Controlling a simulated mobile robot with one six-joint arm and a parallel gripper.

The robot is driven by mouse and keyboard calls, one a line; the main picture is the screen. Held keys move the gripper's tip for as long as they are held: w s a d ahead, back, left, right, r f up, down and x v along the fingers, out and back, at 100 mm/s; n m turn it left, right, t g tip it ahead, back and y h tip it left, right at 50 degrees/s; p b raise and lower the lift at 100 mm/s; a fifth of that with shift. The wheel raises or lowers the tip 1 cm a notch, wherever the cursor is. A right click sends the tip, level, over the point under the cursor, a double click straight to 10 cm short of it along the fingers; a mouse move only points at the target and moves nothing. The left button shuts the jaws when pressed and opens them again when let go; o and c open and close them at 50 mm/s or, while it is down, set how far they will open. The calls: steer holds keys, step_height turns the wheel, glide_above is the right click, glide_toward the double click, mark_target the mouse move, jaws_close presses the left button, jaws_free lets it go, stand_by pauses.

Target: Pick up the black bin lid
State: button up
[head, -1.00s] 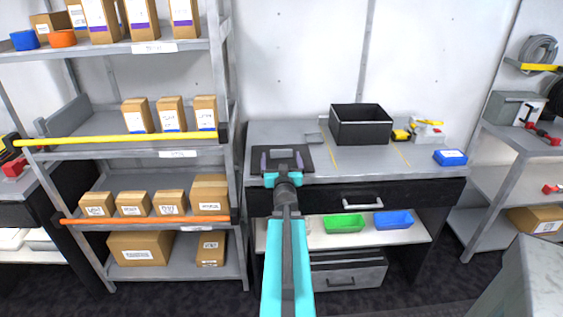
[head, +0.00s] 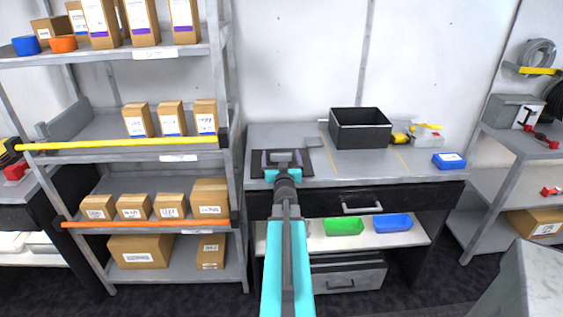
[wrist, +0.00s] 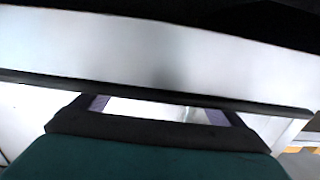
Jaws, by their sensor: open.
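The black bin lid (head: 304,171) lies flat on the grey workbench at its left end. A small grey block, seemingly its handle (head: 283,157), shows at its middle. My gripper (head: 282,160) is open, its two purple-lined fingers appearing on either side of the handle in the head view. I cannot tell whether they touch it, or their exact height. In the wrist view my gripper (wrist: 158,110) is open behind a wide pale band that crosses the picture; I cannot tell what the band is. The open black bin (head: 361,135) stands on the bench to the right.
A yellow tool (head: 401,139) is right of the bin, and a blue box (head: 449,161) sits near the bench's right end. Shelving with cartons (head: 170,119) stands close on the left. Green (head: 343,226) and blue (head: 393,222) trays are on the shelf below.

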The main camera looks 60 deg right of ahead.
steer(key=shift+w+d, duration=0.35)
steer(key=shift+d, duration=0.15)
steer(key=c, duration=1.2)
